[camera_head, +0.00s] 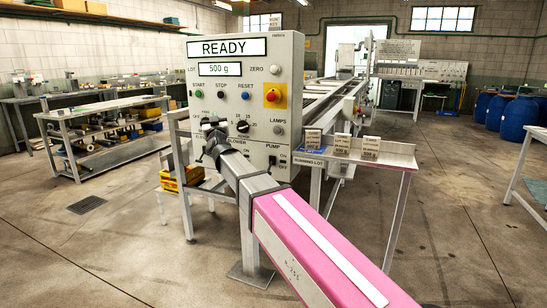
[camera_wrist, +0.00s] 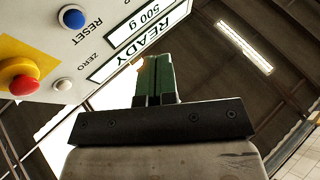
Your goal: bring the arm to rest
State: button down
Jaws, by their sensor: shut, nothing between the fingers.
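My arm reaches from the lower right of the head view to the grey control panel (camera_head: 262,105). My gripper (camera_head: 212,138) is in front of the panel's lower left part, by the left knob, and partly covers that area. In the wrist view my gripper's green fingers (camera_wrist: 156,78) are together with nothing between them. Whether the gripper touches the panel cannot be told. The panel's upper display (camera_head: 227,47) reads READY and the lower display (camera_head: 220,69) reads 500 g. The wrist view shows the panel tilted, with the blue RESET button (camera_wrist: 73,18).
A red stop button on yellow (camera_head: 272,96) is at the panel's right. A narrow shelf (camera_head: 397,159) with three small labelled boxes stands right of the panel. A workbench (camera_head: 95,108) is at left, blue barrels (camera_head: 515,118) at far right. The floor between is open.

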jog(key=s+d+f+g+h, duration=0.1)
jog(key=d+f+g, duration=0.3)
jog(key=d+f, duration=0.5)
jog(key=s+d+f+g, duration=0.1)
jog(key=d+f+g, duration=0.35)
jog(key=f, duration=0.95)
jog(key=s+d+f+g+h, duration=0.1)
jog(key=d+f+g, duration=0.3)
jog(key=d+f, duration=0.55)
jog(key=s+d+f+m+g+h, duration=0.4)
jog(key=s+d+f+g, duration=0.6)
jog(key=s+d+f, duration=0.9)
jog(key=s, duration=0.2)
jog(key=shift+s, duration=0.4)
jog(key=shift+d+f, duration=0.1)
